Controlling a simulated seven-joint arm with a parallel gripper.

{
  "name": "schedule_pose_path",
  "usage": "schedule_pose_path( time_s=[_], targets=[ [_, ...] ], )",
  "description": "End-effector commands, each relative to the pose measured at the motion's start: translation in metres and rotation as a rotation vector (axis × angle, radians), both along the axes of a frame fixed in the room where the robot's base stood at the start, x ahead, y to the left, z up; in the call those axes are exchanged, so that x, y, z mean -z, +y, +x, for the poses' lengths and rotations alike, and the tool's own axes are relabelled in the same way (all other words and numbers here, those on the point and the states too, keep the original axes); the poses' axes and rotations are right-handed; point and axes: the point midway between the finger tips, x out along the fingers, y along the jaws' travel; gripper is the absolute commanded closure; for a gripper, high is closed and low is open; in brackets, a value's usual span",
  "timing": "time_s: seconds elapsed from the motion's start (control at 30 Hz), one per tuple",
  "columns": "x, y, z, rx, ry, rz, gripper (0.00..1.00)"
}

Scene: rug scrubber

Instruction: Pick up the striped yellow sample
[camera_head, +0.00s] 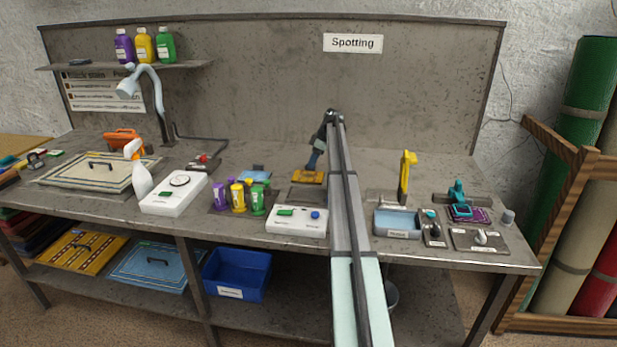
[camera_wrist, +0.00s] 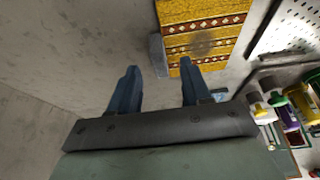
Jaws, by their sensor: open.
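The striped yellow sample (camera_head: 307,177) lies flat on the bench, left of my arm in the head view. In the wrist view the sample (camera_wrist: 205,22) fills the upper middle, yellow with rows of brown and white pattern and a dark smudge. A small grey block (camera_wrist: 157,56) sits at its near left edge. My gripper (camera_head: 312,167) is just above the sample's far edge in the head view. In the wrist view my gripper (camera_wrist: 160,64) has its two blue fingers apart, with the grey block between and beyond their tips. I cannot tell whether they touch it.
A white box with green and blue buttons (camera_head: 297,220) and several small bottles (camera_head: 238,197) stand nearer the front. A blue tray (camera_head: 397,223) and a yellow upright tool (camera_head: 406,176) are to the right. A lamp (camera_head: 144,85) stands left. The back panel (camera_head: 260,75) rises behind.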

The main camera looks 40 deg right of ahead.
Motion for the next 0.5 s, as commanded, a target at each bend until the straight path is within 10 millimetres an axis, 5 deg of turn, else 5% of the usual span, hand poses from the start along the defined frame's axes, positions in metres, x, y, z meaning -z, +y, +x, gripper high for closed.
schedule_pose_path(
  time_s=[0.37,0.5],
  targets=[
    [0.017,0.005,0.005,0.000,-0.001,-0.001,0.52],
    [0.017,0.005,0.005,0.000,-0.001,-0.001,0.64]
  ],
)
